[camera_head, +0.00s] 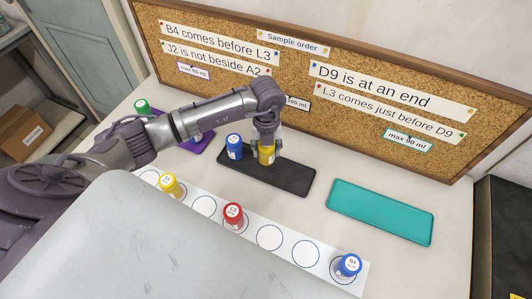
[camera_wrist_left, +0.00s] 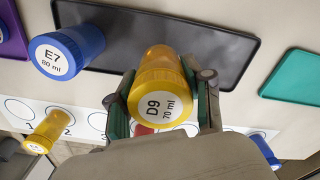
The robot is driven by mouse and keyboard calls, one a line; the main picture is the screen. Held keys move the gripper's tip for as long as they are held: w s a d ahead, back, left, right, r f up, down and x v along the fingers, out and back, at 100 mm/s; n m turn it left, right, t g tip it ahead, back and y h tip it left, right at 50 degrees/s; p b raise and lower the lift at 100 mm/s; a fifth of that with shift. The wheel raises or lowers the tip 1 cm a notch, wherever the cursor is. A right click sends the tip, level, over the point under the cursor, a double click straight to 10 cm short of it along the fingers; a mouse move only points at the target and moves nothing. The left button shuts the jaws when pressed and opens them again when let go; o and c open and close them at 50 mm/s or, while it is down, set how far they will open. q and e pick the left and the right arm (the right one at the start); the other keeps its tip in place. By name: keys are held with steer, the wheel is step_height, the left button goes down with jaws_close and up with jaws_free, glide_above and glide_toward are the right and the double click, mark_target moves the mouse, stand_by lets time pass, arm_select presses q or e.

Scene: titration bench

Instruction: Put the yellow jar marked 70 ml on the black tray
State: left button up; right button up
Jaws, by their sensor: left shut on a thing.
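The yellow jar (camera_head: 267,155) is between the fingers of my left gripper (camera_head: 266,143). In the left wrist view, the yellow jar (camera_wrist_left: 160,95) has a lid reading D9, 70 ml, and the left gripper's fingers (camera_wrist_left: 162,104) close on both its sides. The jar is at the black tray (camera_head: 290,180), near its middle. I cannot tell whether its base touches the tray. A blue jar (camera_head: 234,147) stands on the tray's left part; its lid reads E7, 80 ml in the left wrist view (camera_wrist_left: 68,52). My right gripper is not in view.
A teal tray (camera_head: 380,211) lies empty at right. A purple tray (camera_head: 197,142) and a green jar (camera_head: 142,107) are at left. A white strip (camera_head: 290,235) with circles holds another yellow jar (camera_head: 168,184), a red jar (camera_head: 233,216) and a blue jar (camera_head: 348,265). A cork board (camera_head: 330,100) stands behind.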

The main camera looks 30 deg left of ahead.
mark_target(265, 156)
arm_select(q)
steer(key=shift+a+f, duration=0.2)
step_height(265, 156, down, 3)
steer(key=shift+f+p, duration=0.15)
steer(key=shift+p, duration=0.55)
steer(key=shift+f, duration=0.25)
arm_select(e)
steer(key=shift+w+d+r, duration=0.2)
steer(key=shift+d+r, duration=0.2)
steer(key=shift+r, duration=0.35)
arm_select(q)
steer(key=shift+f, duration=0.2)
steer(key=o, duration=1.2)
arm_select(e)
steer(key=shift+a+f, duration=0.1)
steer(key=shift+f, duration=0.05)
arm_select(q)
steer(key=shift+r, duration=0.1)
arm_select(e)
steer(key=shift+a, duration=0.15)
